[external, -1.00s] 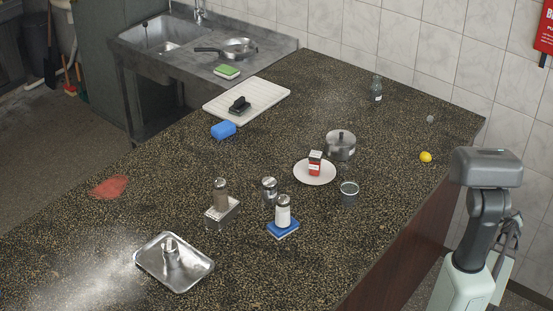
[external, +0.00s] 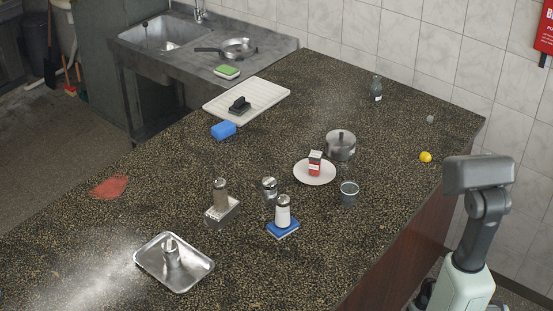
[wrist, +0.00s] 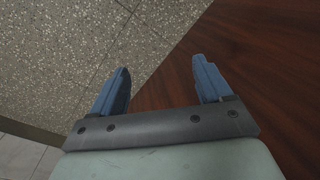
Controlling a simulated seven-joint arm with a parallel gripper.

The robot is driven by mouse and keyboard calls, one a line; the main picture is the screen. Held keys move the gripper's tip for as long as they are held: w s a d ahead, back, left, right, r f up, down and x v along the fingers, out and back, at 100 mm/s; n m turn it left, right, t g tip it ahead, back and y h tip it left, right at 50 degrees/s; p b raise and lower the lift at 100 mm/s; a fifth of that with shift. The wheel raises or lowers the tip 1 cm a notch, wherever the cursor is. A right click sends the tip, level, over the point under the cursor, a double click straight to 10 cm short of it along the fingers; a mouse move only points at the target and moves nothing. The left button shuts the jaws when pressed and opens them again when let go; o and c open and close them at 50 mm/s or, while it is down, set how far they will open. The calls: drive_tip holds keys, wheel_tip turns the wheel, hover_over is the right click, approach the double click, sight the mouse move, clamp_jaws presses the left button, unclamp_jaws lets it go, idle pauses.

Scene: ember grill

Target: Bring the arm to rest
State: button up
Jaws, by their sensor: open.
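My gripper (wrist: 164,82) shows in the wrist view with its two blue fingers wide apart and nothing between them. Below it are the speckled floor (wrist: 60,50) and the dark reddish wood side of the counter (wrist: 250,60). In the external view my arm stands at the lower right, beside the counter's right edge. The gripper itself is mostly hidden there, low behind the arm. It is clear of all objects on the counter.
The lemon and counter edge are nearest my arm.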

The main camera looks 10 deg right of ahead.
drive_tip(key=s+a+g+h, duration=0.1)
drive_tip(key=s+a+g, duration=0.1)
drive_tip(key=s, duration=0.6)
drive_tip(key=s+a+m+g, duration=0.1)
drive_tip(key=s+a+g, duration=0.1)
drive_tip(key=s, duration=0.6)
drive_tip(key=shift+s+a+g+h, duration=0.4)
drive_tip(key=shift+g, duration=0.4)
